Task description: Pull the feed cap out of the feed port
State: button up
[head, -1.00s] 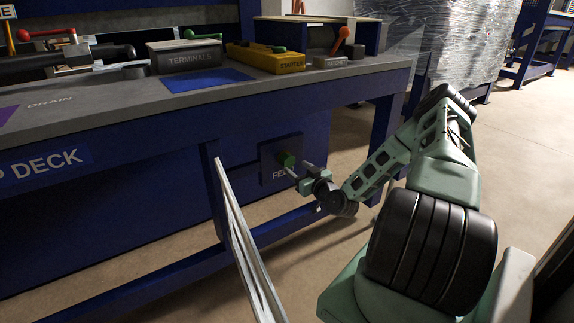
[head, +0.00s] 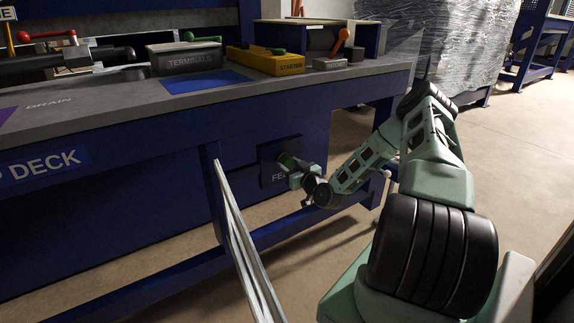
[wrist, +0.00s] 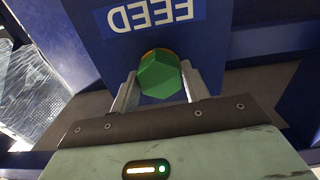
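The feed cap (wrist: 158,78) is a green hexagonal plug. It sits in the feed port, whose orange-yellow rim (wrist: 157,52) shows just behind it on a dark blue panel with the FEED label (wrist: 150,13). In the head view the cap (head: 286,159) is partly hidden by my gripper (head: 292,168). In the wrist view my gripper (wrist: 160,76) has one finger on each side of the cap. The fingers are apart, with their tips very near the cap's sides. I see no clear grip on it.
A blue workbench (head: 130,150) stands above and around the port panel (head: 268,172). Pale metal bars (head: 240,235) slant up in front of the bench, left of my gripper. Wrapped goods (head: 440,40) stand behind. The floor at right is open.

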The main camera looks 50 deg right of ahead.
jog(key=c, duration=0.8)
jog(key=shift+o, duration=0.2)
jog(key=shift+s+a, duration=0.15)
jog(key=shift+s, duration=0.5)
jog(key=shift+p+v, duration=0.85)
jog(key=shift+v, duration=1.2)
jog(key=p, duration=0.3)
send_near(290, 164)
jog(key=shift+s+a+r, duration=0.1)
jog(key=shift+s+r, duration=0.3)
jog(key=shift+r, duration=0.3)
jog(key=shift+s+a+r, duration=0.1)
jog(key=shift+s+r, duration=0.3)
jog(key=shift+r, duration=0.3)
